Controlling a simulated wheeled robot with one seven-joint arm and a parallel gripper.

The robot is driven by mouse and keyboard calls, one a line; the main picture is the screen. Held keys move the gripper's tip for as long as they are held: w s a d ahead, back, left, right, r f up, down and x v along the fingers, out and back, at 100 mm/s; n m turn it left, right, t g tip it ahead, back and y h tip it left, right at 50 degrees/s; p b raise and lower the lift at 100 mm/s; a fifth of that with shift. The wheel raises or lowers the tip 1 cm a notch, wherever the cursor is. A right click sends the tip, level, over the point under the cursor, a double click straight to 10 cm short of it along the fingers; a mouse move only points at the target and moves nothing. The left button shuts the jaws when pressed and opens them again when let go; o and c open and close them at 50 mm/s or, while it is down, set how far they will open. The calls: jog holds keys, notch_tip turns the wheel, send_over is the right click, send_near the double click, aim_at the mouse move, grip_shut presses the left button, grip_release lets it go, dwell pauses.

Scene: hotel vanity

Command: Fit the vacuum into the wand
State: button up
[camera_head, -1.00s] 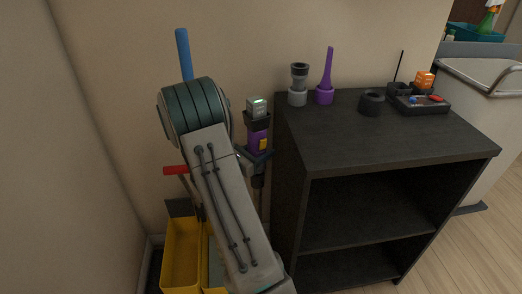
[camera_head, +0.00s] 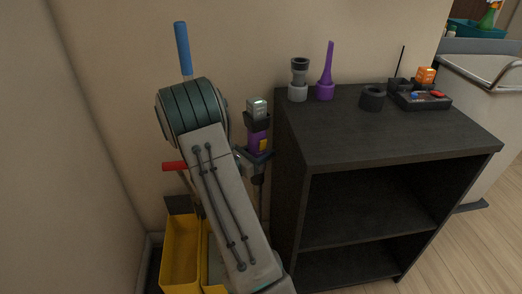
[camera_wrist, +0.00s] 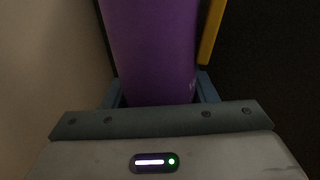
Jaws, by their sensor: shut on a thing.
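The vacuum (camera_head: 257,143) is an upright purple body with a dark collar, a grey top bearing a green light, and a yellow patch. It stands left of the dark cabinet, near the wall. My gripper (camera_wrist: 160,92) is shut on the purple body, with a blue-grey finger on each side in the wrist view. In the head view my arm covers part of the gripper. A thin dark upright piece (camera_head: 258,190) shows below the vacuum and may be the wand. The joint between them is too small and shaded to tell whether they are fitted.
A dark cabinet (camera_head: 385,140) stands close on the right. On it are a grey brush tool (camera_head: 298,80), a purple nozzle (camera_head: 326,75), a dark ring (camera_head: 372,98) and a small tray (camera_head: 425,101). A yellow bucket (camera_head: 180,255) and a blue-handled pole (camera_head: 182,48) are by my arm.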

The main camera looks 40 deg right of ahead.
jog(key=shift+s+a+f, duration=0.1)
jog(key=shift+a+f, duration=0.05)
jog(key=shift+f, duration=0.45)
dwell(0.6)
jog(key=o, duration=1.5)
jog(key=shift+f, duration=0.1)
jog(key=shift+r, duration=0.2)
jog(key=shift+a, duration=0.45)
jog(key=a, duration=0.6)
jog(key=a+p, duration=0.1)
jog(key=a, duration=0.5)
jog(key=shift+s+a, duration=0.2)
jog(key=shift+a, duration=0.2)
